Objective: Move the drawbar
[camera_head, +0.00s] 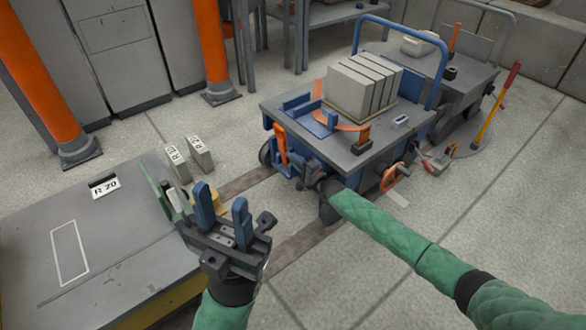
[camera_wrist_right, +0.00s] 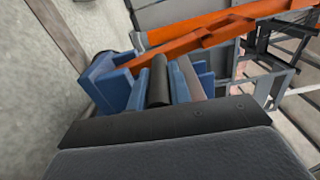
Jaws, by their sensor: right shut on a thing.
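The cart (camera_head: 350,170) stands on the floor at upper middle, with a grey top and blue sides. My right gripper (camera_head: 318,178) is at the cart's near side, low by its front corner. In the right wrist view its blue fingers (camera_wrist_right: 158,75) are closed around a dark round grip (camera_wrist_right: 158,85), which I take to be the drawbar's handle. The rest of the drawbar is hard to make out behind the gripper. An orange bar (camera_wrist_right: 220,30) runs behind the fingers. My left gripper (camera_head: 220,200) is open and empty beside the grey bench.
Grey blocks (camera_head: 363,85) sit on the cart. The grey bench (camera_head: 110,260) marked R 20 is at left, with two small labelled weights (camera_head: 200,152) behind it. Orange posts (camera_head: 38,80) and a red-handled tool (camera_head: 497,105) stand nearby.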

